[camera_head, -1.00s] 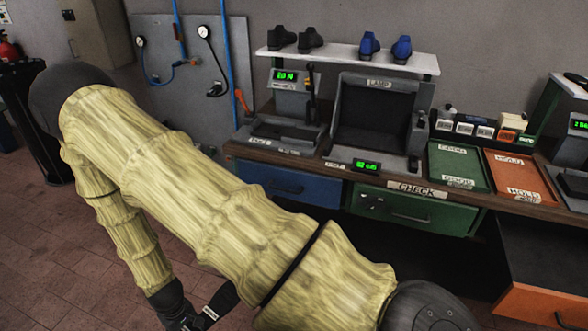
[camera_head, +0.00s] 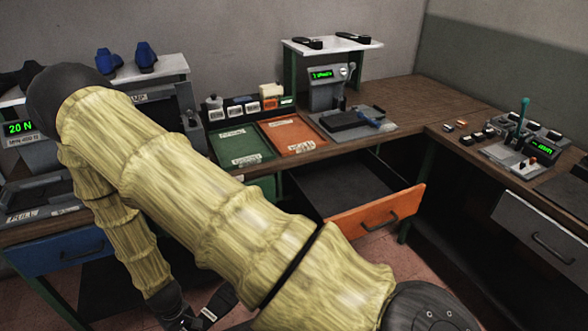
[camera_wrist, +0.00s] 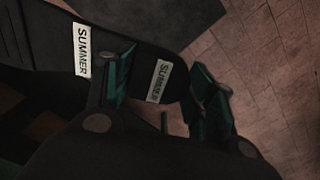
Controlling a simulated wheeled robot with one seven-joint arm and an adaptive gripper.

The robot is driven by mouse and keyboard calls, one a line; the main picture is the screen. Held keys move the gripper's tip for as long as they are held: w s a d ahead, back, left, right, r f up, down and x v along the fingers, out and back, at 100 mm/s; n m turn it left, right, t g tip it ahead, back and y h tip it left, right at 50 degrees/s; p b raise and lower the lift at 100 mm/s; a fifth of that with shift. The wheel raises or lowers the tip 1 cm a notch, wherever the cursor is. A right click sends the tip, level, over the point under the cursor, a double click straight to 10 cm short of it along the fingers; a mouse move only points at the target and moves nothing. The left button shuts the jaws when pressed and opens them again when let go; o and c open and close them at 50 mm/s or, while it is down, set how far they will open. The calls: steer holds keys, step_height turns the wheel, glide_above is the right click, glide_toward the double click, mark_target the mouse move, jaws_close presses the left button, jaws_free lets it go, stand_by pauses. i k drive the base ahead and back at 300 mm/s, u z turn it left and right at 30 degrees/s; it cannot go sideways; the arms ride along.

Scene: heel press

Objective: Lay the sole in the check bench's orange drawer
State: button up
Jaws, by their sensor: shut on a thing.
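My gripper (camera_wrist: 166,88) is shut on a dark sole (camera_wrist: 30,38) with white "SUMMER" labels, as the wrist view shows. One finger lies across the sole between two labels, the other at its edge. In the head view the sole (camera_head: 220,298) shows small and dark at the bottom, below my arm, with part of it cut off or hidden. The orange drawer (camera_head: 378,212) stands pulled open under the bench, at right of centre. Its dark inside looks empty where visible. The sole is apart from it, to the left and nearer me.
Above the drawer, the wooden bench (camera_head: 395,100) carries a green tray (camera_head: 238,146), an orange tray (camera_head: 291,135) and a device with a green display (camera_head: 321,75). My arm hides the middle.

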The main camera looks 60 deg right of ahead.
mark_target(342, 203)
steer(key=z, duration=1.5)
